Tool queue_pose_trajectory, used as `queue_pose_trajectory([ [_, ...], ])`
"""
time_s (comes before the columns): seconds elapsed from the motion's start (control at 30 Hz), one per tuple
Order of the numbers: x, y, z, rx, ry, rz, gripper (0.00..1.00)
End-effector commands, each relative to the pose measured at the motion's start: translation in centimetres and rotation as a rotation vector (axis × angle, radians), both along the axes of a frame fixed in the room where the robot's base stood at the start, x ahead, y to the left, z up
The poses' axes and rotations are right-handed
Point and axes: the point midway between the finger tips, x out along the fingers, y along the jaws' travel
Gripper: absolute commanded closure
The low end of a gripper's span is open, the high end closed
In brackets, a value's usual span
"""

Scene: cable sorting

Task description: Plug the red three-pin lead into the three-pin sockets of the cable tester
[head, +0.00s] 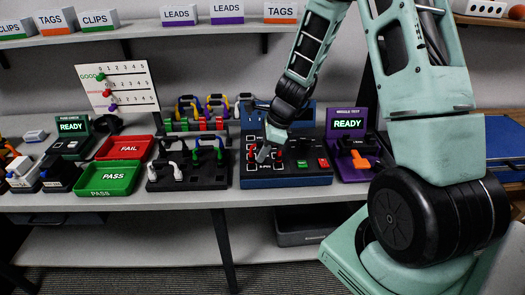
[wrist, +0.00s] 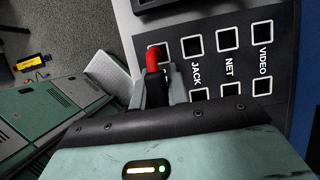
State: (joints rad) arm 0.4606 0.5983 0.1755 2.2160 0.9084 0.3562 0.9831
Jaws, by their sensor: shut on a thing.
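The cable tester (head: 287,182) is a dark blue-edged unit in the middle of the bench, with a dark panel of white-framed square sockets. In the wrist view, its panel (wrist: 282,70) shows socket columns marked JACK, NET and VIDEO. The red lead (wrist: 152,58) shows as a red bend with a black plug body, between the fingers of my gripper (wrist: 163,95). It lies over the leftmost socket column and partly covers its upper socket and label. My gripper (head: 265,153) is shut on the lead at the panel's left part. The plug's pins are hidden; I cannot tell whether they are in a socket.
Green PASS (head: 108,178) and red FAIL (head: 124,148) trays lie farther left. A purple tester (head: 348,155) reading READY stands close on the right. Coloured leads hang behind.

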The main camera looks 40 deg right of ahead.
Motion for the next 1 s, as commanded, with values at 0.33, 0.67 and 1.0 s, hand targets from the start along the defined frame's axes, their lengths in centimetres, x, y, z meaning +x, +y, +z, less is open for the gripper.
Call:
queue_pose_trajectory([
  [0.33,0.02,0.01,-0.06,0.000,0.000,0.000,1.00],
  [0.67,0.01,0.00,-0.48,0.000,0.000,0.000,1.00],
  [1.0,0.01,0.00,-0.67,0.000,0.000,0.000,1.00],
])
